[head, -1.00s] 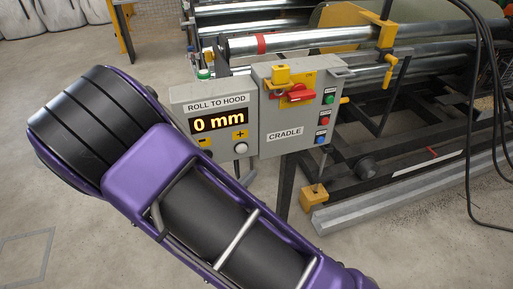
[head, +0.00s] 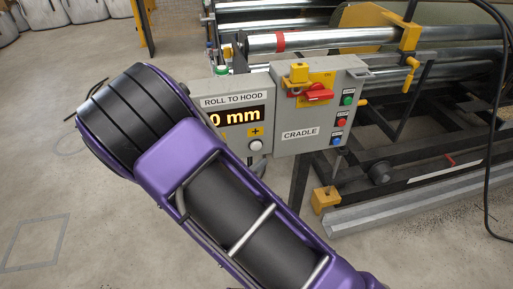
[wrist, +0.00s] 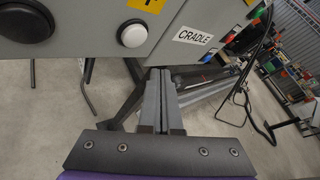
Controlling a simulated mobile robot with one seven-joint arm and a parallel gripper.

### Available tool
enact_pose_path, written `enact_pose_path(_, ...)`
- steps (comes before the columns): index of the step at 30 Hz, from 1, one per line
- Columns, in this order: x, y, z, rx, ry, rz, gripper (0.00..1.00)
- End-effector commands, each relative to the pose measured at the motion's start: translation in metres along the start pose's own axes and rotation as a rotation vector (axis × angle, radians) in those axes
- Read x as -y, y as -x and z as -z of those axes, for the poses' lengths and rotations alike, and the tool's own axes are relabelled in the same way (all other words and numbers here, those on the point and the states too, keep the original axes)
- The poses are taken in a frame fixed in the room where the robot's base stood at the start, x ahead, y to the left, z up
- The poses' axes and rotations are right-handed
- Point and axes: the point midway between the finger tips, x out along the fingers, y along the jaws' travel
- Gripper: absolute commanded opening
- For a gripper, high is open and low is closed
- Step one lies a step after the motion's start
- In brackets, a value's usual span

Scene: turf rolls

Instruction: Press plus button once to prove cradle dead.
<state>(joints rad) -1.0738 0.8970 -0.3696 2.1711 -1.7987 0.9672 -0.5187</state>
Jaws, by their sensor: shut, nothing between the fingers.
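The plus button is a white round button (head: 256,145) below a yellow plus label (head: 256,132) on the grey ROLL TO HOOD panel. It also shows in the wrist view (wrist: 132,34), right of a larger black button (wrist: 24,22). The amber display (head: 238,116) reads 0 mm, its left end hidden by my arm. The CRADLE box (head: 325,130) carries a red rotary switch (head: 311,95) with a yellow block (head: 298,74) above it. My gripper (wrist: 161,74) is shut and empty, its tips below and right of the white button, apart from it in the picture. In the head view, my arm hides it.
Green, red and blue buttons line the cradle box's right side, the red one (head: 342,121) in the middle. Metal rollers (head: 320,40) and a dark frame stand behind. A black cable (head: 490,130) hangs at right. The floor at left is mostly clear.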

Motion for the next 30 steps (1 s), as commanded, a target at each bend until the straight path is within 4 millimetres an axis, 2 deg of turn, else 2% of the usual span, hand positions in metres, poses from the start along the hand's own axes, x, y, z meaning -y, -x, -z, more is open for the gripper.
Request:
enact_pose_path(3,-0.008,-0.012,-0.008,0.001,-0.001,0.001,0.00)
enact_pose_path(10,-0.018,-0.025,-0.018,0.000,-0.001,0.000,0.00)
enact_pose_path(30,-0.019,-0.027,-0.020,0.000,0.000,0.000,0.00)
